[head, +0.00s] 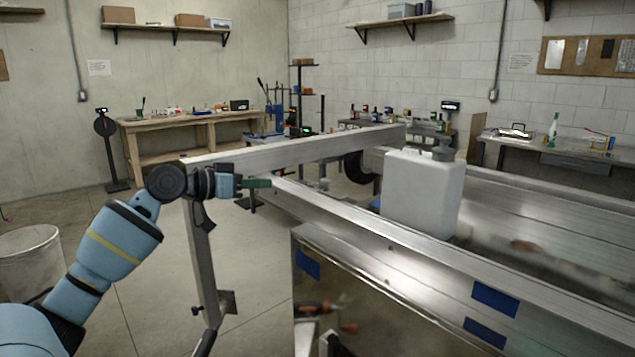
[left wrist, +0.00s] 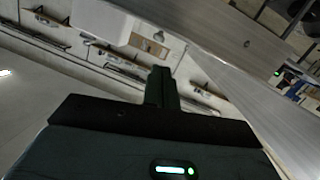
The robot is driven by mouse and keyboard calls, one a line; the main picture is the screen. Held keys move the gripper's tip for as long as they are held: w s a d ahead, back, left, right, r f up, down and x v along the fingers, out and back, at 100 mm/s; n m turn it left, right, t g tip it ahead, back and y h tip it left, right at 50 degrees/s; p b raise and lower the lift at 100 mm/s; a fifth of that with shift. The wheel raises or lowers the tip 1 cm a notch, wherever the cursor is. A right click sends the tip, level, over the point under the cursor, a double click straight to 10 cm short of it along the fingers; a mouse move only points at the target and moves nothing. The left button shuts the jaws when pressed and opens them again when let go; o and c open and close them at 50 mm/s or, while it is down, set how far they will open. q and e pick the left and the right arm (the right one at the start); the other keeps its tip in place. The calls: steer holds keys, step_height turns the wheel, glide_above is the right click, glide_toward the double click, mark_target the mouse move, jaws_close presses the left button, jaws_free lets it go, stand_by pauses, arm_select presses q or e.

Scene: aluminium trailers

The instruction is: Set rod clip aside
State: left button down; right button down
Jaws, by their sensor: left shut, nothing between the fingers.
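My left gripper (head: 257,183) reaches in from the left, just below the upper aluminium rail (head: 300,150) of the trailer frame. Its dark green fingers are shut with nothing between them. In the left wrist view the closed fingers (left wrist: 162,88) point up the picture, with an aluminium beam (left wrist: 235,45) beyond and to the right. A metal post (head: 202,260) hangs down below my wrist, with a small bracket near its bottom. I cannot make out a rod clip in either view; my wrist hides part of the rail's end. My right gripper does not show.
A white jug (head: 422,193) stands on the trailer behind the long side rail (head: 400,235). A metal panel with blue patches (head: 495,298) is at front right. A bin (head: 30,262) stands at left, a wooden workbench (head: 190,122) behind. Floor between is clear.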

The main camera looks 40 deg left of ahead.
mark_target(311, 192)
arm_select(q)
steer(key=shift+s+r+m, duration=0.1)
steer(key=shift+s+m, duration=0.05)
steer(key=shift+m, duration=1.05)
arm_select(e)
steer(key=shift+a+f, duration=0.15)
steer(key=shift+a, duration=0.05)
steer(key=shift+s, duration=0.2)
